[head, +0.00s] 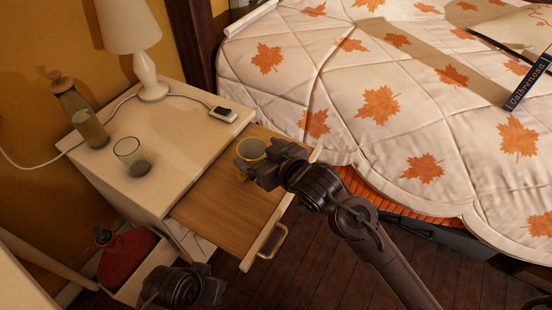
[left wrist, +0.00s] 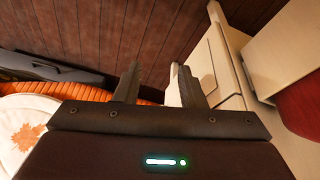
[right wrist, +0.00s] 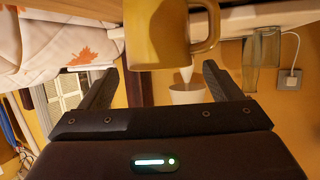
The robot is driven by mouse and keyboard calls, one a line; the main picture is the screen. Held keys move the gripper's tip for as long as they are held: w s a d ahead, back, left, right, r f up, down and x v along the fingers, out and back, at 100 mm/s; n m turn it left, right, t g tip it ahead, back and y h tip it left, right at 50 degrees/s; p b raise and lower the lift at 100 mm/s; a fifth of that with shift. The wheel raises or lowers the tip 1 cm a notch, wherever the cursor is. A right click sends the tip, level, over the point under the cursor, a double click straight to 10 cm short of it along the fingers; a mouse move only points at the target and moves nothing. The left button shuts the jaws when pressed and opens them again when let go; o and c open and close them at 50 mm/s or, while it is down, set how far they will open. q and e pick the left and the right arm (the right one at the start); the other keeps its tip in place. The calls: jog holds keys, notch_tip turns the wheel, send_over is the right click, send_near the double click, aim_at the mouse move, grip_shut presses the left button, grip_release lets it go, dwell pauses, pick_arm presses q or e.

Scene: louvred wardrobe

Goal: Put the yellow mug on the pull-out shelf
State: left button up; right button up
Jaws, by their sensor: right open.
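The yellow mug (head: 250,148) stands upright on the wooden pull-out shelf (head: 222,205), towards its back right. The shelf is drawn out of the white nightstand (head: 165,185). My right gripper (head: 262,167) is at the mug's front right side and hides part of it. In the right wrist view, which is upside down, the mug (right wrist: 157,38) is just past the tips of the open, empty fingers (right wrist: 161,68), its handle to the right. My left gripper (head: 212,287) is low in front of the nightstand. In the left wrist view its fingers (left wrist: 155,75) are apart and empty.
On the nightstand top are a lamp (head: 147,75), a clear glass (head: 130,155), a bottle (head: 85,122) and a small device (head: 223,114). A red bottle (head: 125,255) sits in the lower drawer. The bed (head: 400,100) is to the right.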

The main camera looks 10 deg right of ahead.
pick_arm(q)
jog(key=shift+s+a+r+g+y+p, duration=0.2)
jog(key=shift+a+g+p, duration=0.15)
jog(key=shift+a, duration=0.25)
jog(key=shift+s+a+r+g+y+p, duration=0.1)
jog(key=shift+s+a+g+y+p, duration=0.15)
jog(key=shift+a, duration=0.3)
pick_arm(e)
jog(key=v, duration=0.8)
pick_arm(q)
jog(key=shift+w, duration=0.1)
pick_arm(e)
jog(key=shift+s+d+r, duration=0.1)
jog(key=shift+s+d, duration=0.05)
jog(key=shift+d, duration=0.05)
